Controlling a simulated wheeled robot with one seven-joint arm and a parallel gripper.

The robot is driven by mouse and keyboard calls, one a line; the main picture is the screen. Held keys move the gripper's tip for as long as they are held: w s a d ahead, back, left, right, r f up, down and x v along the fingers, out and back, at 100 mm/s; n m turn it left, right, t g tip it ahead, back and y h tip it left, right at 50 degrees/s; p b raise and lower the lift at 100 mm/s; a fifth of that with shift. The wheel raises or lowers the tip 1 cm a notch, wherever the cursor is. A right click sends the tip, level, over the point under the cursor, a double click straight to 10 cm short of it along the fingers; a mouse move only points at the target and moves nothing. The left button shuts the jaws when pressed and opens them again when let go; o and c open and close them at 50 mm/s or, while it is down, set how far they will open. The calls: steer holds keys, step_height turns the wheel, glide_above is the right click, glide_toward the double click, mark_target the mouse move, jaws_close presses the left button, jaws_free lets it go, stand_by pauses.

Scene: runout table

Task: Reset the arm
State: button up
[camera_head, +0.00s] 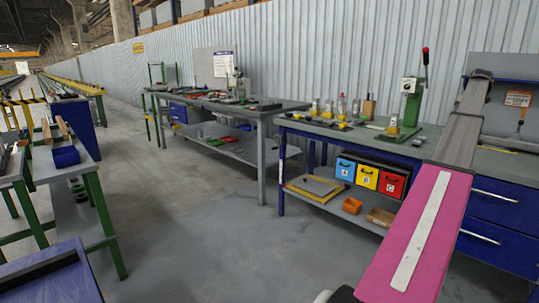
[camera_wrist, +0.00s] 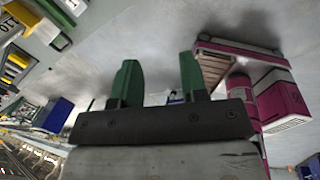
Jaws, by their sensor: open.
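My gripper (camera_wrist: 158,82) shows in the wrist view as two green fingers standing apart on a dark mounting bar. It is open, and nothing is between the fingers. The wrist picture is turned over, with grey floor behind the fingers. In the head view my arm, pink with a pale strip, reaches up along the right side. The gripper itself cannot be made out in the head view.
A blue workbench (camera_head: 318,126) with tools and a green lever press (camera_head: 411,102) stands at the right, beside my arm. Blue, yellow and red bins (camera_head: 367,178) sit below. Another bench (camera_head: 225,103) stands behind. Green-legged tables (camera_head: 85,176) line the left. Open floor (camera_head: 200,235) lies between.

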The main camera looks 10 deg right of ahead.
steer(key=w+a+f+m, duration=0.3)
steer(key=a+f, duration=0.7)
steer(key=a, duration=0.4)
steer(key=w+a+f+m+g, duration=0.1)
steer(key=w+a+f+m, duration=0.2)
steer(key=a+f, duration=0.95)
steer(key=w+a+f+m, duration=0.3)
steer(key=a+f, duration=0.6)
steer(key=a, duration=0.7)
steer(key=s+a+f+m, duration=0.4)
steer(key=s+a+f, duration=0.2)
steer(key=a, duration=0.7)
steer(key=s+a+f+m, duration=0.4)
steer(key=s+a+f, duration=0.3)
steer(key=a, duration=0.6)
steer(key=s+a+f+m+g, duration=0.1)
steer(key=s+a+f+m, duration=0.3)
steer(key=a, duration=1)
steer(key=s+f, duration=0.3)
steer(key=s, duration=0.2)
steer(key=shift+s+h, duration=0.3)
steer(key=shift+s, duration=0.1)
steer(key=shift+s, duration=0.1)
